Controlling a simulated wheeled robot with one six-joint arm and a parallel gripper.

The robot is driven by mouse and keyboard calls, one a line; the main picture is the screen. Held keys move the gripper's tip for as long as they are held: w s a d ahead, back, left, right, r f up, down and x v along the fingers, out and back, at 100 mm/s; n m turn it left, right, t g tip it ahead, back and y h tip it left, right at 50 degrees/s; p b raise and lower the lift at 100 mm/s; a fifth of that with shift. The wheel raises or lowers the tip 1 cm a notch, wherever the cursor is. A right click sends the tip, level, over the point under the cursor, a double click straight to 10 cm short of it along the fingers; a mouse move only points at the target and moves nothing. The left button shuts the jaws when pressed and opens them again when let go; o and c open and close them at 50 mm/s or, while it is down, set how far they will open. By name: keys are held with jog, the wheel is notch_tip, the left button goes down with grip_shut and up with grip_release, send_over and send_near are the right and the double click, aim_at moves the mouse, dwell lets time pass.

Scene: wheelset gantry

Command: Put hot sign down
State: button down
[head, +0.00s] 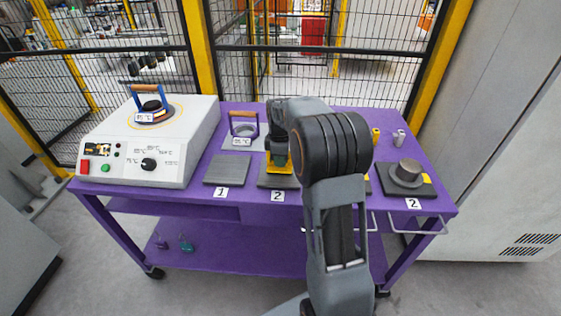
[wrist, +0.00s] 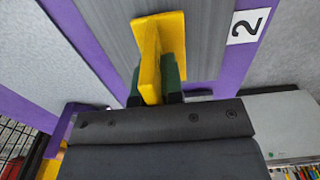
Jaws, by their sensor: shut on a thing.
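My gripper (head: 277,152) is shut on the yellow hot sign (head: 280,168) over the dark grey plate (head: 264,184) labelled 2. In the wrist view the yellow sign (wrist: 150,55) sits between my two dark green fingertips (wrist: 155,82), with its flat base against the view of the ribbed plate (wrist: 205,30). I cannot tell whether the base touches the plate or is just above it. No writing on the sign is visible. My arm hides part of the cart top to the right of the sign.
The purple cart (head: 260,212) carries a white heater box (head: 150,142) with a blue-handled piece on top at left. A dark round part (head: 407,173) is at right. A mesh fence stands behind.

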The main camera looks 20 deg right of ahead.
jog(key=shift+f, duration=0.25)
jog(key=shift+f, duration=0.15)
jog(key=c, duration=1.2)
grip_release()
jog(key=shift+c, duration=0.2)
